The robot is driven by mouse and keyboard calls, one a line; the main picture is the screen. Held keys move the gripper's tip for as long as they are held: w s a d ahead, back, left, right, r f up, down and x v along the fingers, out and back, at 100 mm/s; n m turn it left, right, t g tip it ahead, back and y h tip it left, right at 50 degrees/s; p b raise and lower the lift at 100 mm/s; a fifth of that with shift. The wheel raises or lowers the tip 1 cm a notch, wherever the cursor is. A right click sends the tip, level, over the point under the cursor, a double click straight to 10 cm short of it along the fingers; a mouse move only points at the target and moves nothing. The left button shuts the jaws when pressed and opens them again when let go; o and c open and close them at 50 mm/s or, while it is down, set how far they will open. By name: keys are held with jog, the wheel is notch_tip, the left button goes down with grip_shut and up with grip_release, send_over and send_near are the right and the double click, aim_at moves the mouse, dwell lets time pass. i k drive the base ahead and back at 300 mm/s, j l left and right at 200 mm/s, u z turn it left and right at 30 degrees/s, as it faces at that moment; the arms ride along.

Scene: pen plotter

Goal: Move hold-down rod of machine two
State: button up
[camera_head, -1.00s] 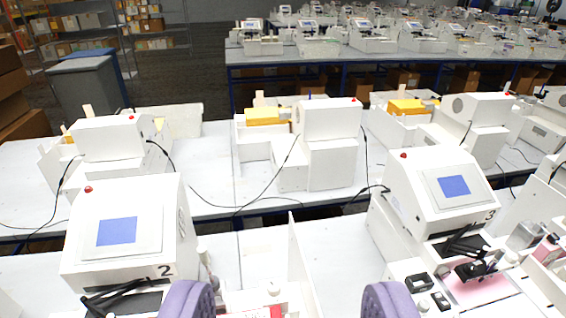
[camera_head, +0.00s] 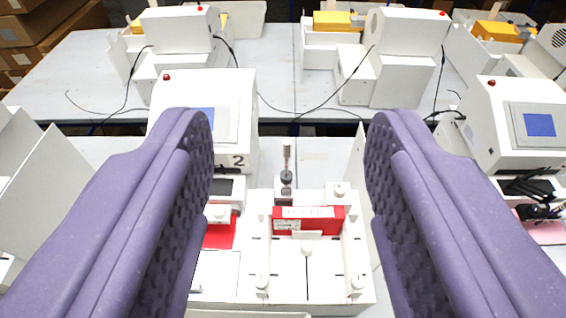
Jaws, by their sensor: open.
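Machine two (camera_head: 238,110), a white housing with a blue screen and the number 2, stands left of centre, partly hidden by my left finger. To its right, a thin upright rod (camera_head: 287,160) with a light top and a dark collar rises behind a white tray (camera_head: 310,292). I take it for the hold-down rod, but cannot be sure. A red box (camera_head: 325,226) with white labels lies in the tray's back part. My gripper (camera_head: 284,140) is open and empty. Its purple padded fingers stand wide apart, with the rod and tray seen between them.
Machine three (camera_head: 510,125) stands at the right with a blue screen. A white upright panel (camera_head: 358,170) stands right of the tray. Behind, a grey table (camera_head: 290,65) carries more white machines with yellow parts and loose black cables.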

aim_at(287, 143)
jog(key=j+z, duration=0.75)
jog(key=i, duration=0.05)
